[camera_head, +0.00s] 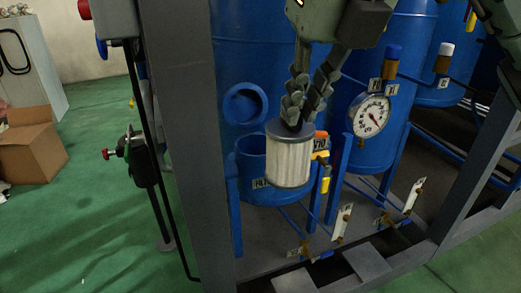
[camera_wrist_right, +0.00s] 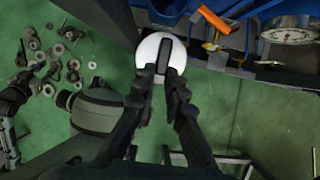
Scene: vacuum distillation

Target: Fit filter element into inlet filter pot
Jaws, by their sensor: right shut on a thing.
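The filter element (camera_head: 290,164) is a white pleated cylinder with dark end caps. My right gripper (camera_head: 300,112) is shut on its top from above, holding it upright in the air. In the right wrist view its round white top (camera_wrist_right: 147,50) shows between and beyond the fingers (camera_wrist_right: 163,80). The inlet filter pot (camera_head: 247,158) is an open-topped blue cylinder. In the head view the element hangs in front of the pot's right part and hides it; it looks outside the pot. A dark jointed part at the left edge of the wrist view seems to be my left gripper (camera_wrist_right: 12,110).
A round blue lid (camera_head: 245,104) stands swung up behind the pot. A grey frame post (camera_head: 186,150) rises left of it. A pressure gauge (camera_head: 370,115) and an orange-yellow valve (camera_head: 321,150) are close on the right. Several loose washers and nuts (camera_wrist_right: 72,72) show at left in the wrist view.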

